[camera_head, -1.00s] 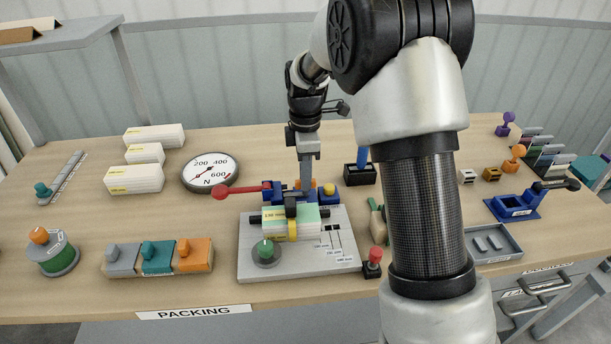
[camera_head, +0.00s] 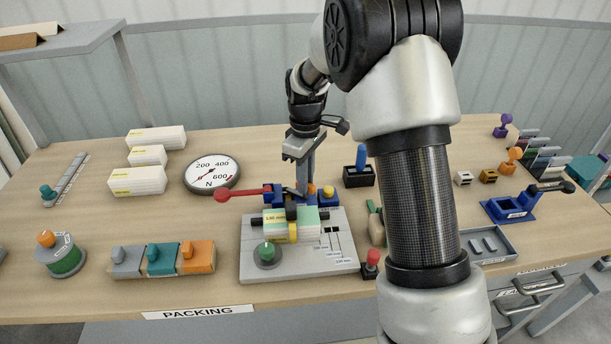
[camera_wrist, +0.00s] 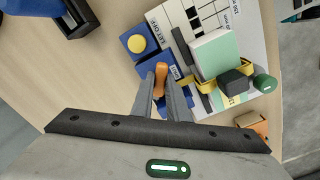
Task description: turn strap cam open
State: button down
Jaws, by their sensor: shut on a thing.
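The strap cam appears as a small orange lever (camera_wrist: 160,80) on a blue block (camera_wrist: 148,58) in the wrist view. My gripper (camera_wrist: 163,92) is shut on this lever, with a grey finger on either side. In the head view my gripper (camera_head: 303,190) reaches down tilted to the blue fixture (camera_head: 268,195) behind a white and green box (camera_head: 308,222); its fingers mostly hide the lever there. A yellow strap (camera_head: 293,233) runs around the box. A yellow button (camera_head: 328,191) sits beside the lever on the blue block.
A red-knobbed lever (camera_head: 222,195) sticks out left of the fixture, below a round gauge (camera_head: 211,174). A green knob (camera_head: 267,250) stands on the grey plate (camera_head: 300,268). A black holder with a blue handle (camera_head: 360,168) stands close on the right.

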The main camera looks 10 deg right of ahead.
jog(key=m+p, duration=0.1)
jog(key=m, duration=0.4)
jog(key=shift+r+m, duration=0.1)
jog(key=shift+m, duration=0.2)
jog(key=m+p, duration=0.1)
jog(key=m, duration=0.4)
dwell(0.4)
jog(key=c, duration=1.7)
grip_release()
notch_tip(320, 180, up, 17)
jog(key=shift+r+p, duration=0.15)
jog(key=shift+p, duration=0.9)
jog(key=shift+r, duration=0.1)
